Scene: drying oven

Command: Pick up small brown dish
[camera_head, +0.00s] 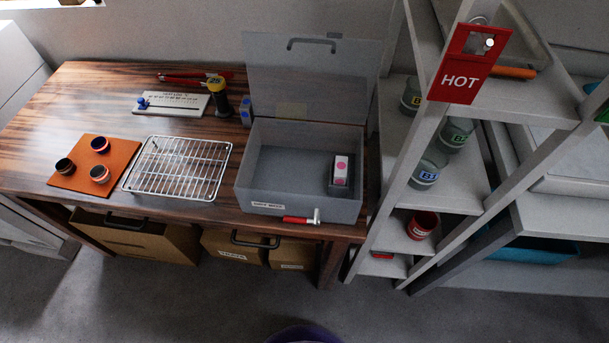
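Three small round dishes stand on an orange-brown mat (122,152) at the left of the wooden table. The one nearest the front right of the group is a brown dish (100,175) with a dark inside. A dark dish (65,167) with a brownish side stands to its left. A dark blue dish (100,145) with a reddish rim stands behind it. The three are apart from one another. Neither of my grippers is in view.
A wire rack (178,168) lies right of the mat. An open grey box (300,195) with its lid raised holds a small pink-dotted carton (341,169). A white board (172,103) lies behind. Shelves with a red HOT sign (462,82) stand at right.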

